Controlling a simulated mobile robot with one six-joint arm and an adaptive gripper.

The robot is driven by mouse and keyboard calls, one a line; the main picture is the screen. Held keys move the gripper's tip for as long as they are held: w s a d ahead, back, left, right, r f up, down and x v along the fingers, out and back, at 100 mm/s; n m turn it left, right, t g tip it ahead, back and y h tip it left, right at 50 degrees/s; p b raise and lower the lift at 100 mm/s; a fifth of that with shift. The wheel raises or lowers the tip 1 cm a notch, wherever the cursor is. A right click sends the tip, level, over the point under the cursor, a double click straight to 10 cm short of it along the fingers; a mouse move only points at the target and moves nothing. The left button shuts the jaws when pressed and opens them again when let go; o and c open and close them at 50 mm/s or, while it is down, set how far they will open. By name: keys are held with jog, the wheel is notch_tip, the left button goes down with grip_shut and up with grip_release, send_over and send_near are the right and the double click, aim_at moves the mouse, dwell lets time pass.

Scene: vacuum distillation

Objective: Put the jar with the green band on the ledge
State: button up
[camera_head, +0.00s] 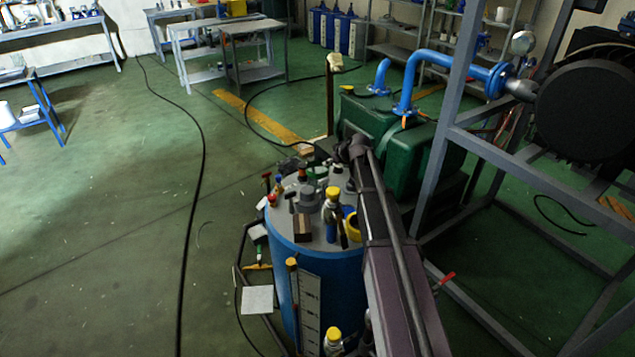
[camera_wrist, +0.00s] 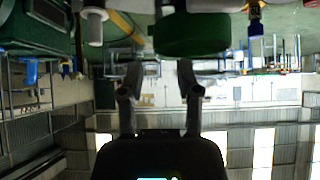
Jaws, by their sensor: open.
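In the wrist view a wide, dark green round piece (camera_wrist: 190,35) shows close up just beyond the fingertips, with its upper part cut off by the frame. It looks like the jar's green band, but I cannot be sure. My gripper (camera_wrist: 157,75) is open, with a gap between its two fingers and nothing visible held in it. In the head view my gripper (camera_head: 345,152) is dark and small over the far side of the blue drum's top (camera_head: 283,228). A small green patch (camera_head: 320,172) shows beside it. I cannot tell which surface is the ledge.
Yellow-capped bottles (camera_head: 333,195), a brown block (camera_head: 303,228) and several small items crowd the drum top. Green machinery (camera_head: 400,150) with blue pipes (camera_head: 408,85) stands behind it. A grey steel frame (camera_head: 450,165) is at right. Open floor lies at left.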

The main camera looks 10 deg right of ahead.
jog(key=shift+b+x, duration=1.55)
jog(key=shift+x, duration=0.9)
jog(key=shift+r, duration=0.1)
grip_shut()
